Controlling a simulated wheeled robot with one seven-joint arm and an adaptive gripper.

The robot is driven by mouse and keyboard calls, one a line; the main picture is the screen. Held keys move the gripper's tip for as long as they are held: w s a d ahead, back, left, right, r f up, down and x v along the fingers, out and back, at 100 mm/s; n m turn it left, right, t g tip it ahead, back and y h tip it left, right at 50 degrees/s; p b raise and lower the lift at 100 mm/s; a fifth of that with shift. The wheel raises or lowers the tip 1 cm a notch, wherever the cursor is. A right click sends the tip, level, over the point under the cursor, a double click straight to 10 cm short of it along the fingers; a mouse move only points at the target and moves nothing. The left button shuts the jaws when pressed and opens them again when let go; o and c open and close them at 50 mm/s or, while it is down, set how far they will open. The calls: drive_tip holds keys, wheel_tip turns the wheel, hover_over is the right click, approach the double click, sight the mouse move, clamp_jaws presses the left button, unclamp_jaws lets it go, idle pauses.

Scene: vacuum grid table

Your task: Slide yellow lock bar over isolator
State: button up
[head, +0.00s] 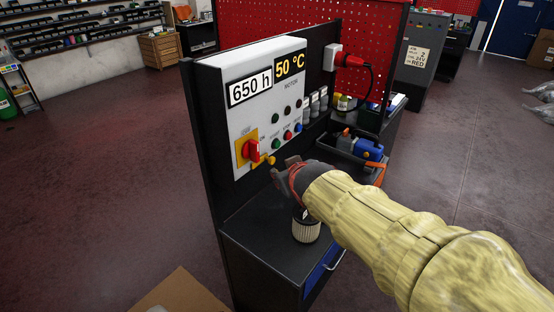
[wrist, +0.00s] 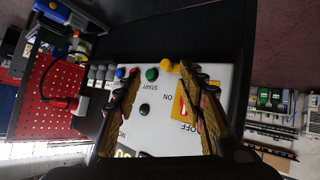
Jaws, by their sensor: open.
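The isolator (head: 251,149) is a red rotary handle on a yellow plate, low on the left of the white control panel. The yellow lock bar (head: 270,161) shows as a small yellow piece with a rounded end, just right of and below the red handle. In the wrist view the yellow rounded end (wrist: 166,66) lies beyond and between the fingers, and the isolator plate (wrist: 187,92) is partly hidden behind the right finger. My gripper (head: 283,174) is open and empty, right of the lock bar and apart from it; its fingers also show in the wrist view (wrist: 165,85).
The panel (head: 225,90) carries several coloured buttons close to the lock bar. Below my gripper a ribbed cylindrical filter (head: 306,228) stands on the black bench (head: 250,222). A dark tray (head: 340,152) with blue and orange tools is to the right. A red plug (head: 350,60) sits above.

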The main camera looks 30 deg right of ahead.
sight(274, 161)
drive_tip(key=w+d+f+n+t+y+p, duration=0.2)
drive_tip(key=w+d+n+t+p, duration=0.15)
drive_tip(key=w+d, duration=0.6)
drive_tip(key=shift+s+a+f+n+t+y+p, duration=1.1)
drive_tip(key=shift+f+y, duration=1.8)
drive_tip(key=shift+y, duration=1.5)
drive_tip(key=shift+m, duration=0.35)
drive_tip(key=b+x, duration=0.1)
drive_tip(key=x, duration=0.5)
drive_tip(key=shift+w+a+b, duration=0.15)
drive_tip(key=shift+a+b, duration=0.1)
drive_tip(key=shift+b, duration=0.05)
drive_tip(key=shift+r, duration=0.1)
drive_tip(key=shift+c, duration=1.1)
drive_tip(key=c, duration=0.8)
